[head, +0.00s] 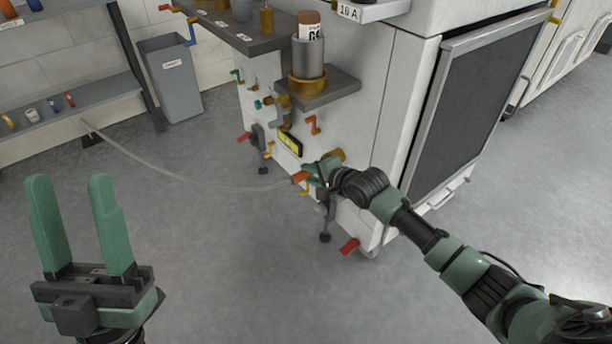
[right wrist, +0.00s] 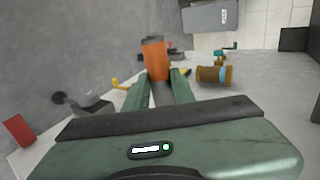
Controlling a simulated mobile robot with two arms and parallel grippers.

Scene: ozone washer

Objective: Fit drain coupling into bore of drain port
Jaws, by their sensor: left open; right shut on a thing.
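My right gripper (head: 311,172) is low beside the front of the white washer (head: 350,110). It is shut on an orange cylindrical part, which I take to be the drain coupling (head: 299,176). In the right wrist view the coupling (right wrist: 154,58) sticks out beyond the fingertips (right wrist: 160,82). A translucent hose (head: 200,185) runs from near the coupling across to the left. A brass fitting (head: 337,155) shows just behind the gripper; I cannot tell whether it is the drain port. The coupling's end looks free in the wrist view. My left gripper (head: 71,185) is open and empty at the lower left.
A bracket (head: 330,90) carries a cup with a bottle. A grey bin (head: 172,80) and shelf (head: 75,107) stand at the left. The middle floor is mostly clear.

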